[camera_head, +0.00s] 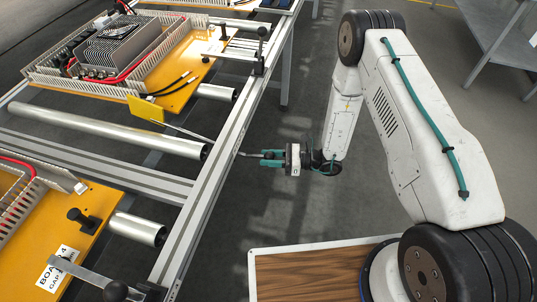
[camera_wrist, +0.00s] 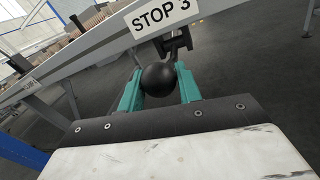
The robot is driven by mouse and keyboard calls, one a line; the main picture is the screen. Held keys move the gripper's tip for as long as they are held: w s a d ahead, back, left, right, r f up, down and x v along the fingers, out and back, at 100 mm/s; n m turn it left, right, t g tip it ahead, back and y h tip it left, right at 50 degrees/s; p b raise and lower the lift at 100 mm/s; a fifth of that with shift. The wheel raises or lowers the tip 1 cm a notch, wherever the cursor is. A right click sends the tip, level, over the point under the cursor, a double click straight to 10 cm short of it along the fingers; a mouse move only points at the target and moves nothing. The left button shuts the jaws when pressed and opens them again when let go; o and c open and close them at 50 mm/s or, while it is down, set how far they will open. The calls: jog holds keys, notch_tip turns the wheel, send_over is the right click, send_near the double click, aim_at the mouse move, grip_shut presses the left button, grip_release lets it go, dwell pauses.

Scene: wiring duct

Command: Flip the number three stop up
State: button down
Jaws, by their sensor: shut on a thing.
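The label STOP 3 (camera_wrist: 165,14) is on the grey rail in the wrist view. Just below it, a round black knob (camera_wrist: 159,79) sits between the teal fingers of my gripper (camera_wrist: 159,72). My gripper is shut on this knob, with a finger on each side. A dark bracket (camera_wrist: 174,43) shows behind the knob under the rail. In the head view my gripper (camera_head: 263,157) reaches to the outer side of the conveyor rail (camera_head: 213,165); the fingers hide the knob there.
An orange board (camera_head: 180,97) with wiring duct lies on rollers at upper left, a second board (camera_head: 85,215) at lower left. A yellow plate (camera_head: 145,110) on a thin rod stands between them. Other black-knobbed stops are along the rail, one (camera_head: 262,32) farther, one (camera_head: 115,291) nearer.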

jog(key=c, duration=1)
grip_release()
jog(key=shift+c, duration=0.2)
jog(key=s+d, duration=0.1)
jog(key=d, duration=0.6)
jog(key=shift+d, duration=0.4)
